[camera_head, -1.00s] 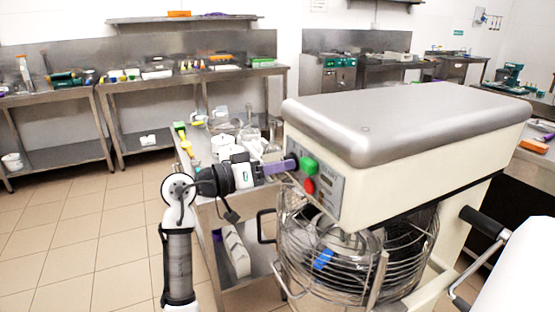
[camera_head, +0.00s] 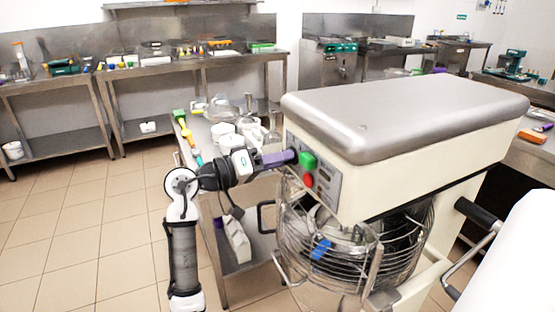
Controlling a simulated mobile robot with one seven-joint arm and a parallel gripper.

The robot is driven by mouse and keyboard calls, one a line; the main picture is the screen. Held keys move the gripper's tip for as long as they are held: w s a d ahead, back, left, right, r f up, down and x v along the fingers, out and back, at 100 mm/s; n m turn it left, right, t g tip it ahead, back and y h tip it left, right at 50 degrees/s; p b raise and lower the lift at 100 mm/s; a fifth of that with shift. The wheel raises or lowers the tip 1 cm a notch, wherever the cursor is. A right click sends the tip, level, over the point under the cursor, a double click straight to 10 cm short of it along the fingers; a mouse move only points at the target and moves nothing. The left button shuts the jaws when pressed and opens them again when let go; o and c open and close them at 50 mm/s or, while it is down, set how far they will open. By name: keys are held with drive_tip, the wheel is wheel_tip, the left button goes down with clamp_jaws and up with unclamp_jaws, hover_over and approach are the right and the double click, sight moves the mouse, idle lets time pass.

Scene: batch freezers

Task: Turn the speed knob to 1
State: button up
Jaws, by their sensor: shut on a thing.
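The mixer (camera_head: 400,110) is a large cream machine with a grey metal top. Its control panel (camera_head: 326,183) on the front left face carries a green button (camera_head: 308,161) and a red button (camera_head: 308,181). My gripper (camera_head: 290,157) reaches in from the left, with its purple fingers at the panel's left edge beside the green button. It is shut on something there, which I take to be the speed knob. The knob itself is hidden by the fingers, so its setting cannot be read.
Below the panel is a wire bowl guard (camera_head: 350,240) with a black handle at its left. A steel table (camera_head: 265,190) with white containers stands behind my arm. Steel benches (camera_head: 150,70) line the back wall. The tiled floor at left is clear.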

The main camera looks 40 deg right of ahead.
drive_tip(key=o, duration=1)
drive_tip(key=shift+c, duration=0.2)
drive_tip(key=shift+a, duration=0.15)
drive_tip(key=b+v, duration=0.4)
drive_tip(key=v, duration=0.9)
drive_tip(key=shift+a, duration=0.35)
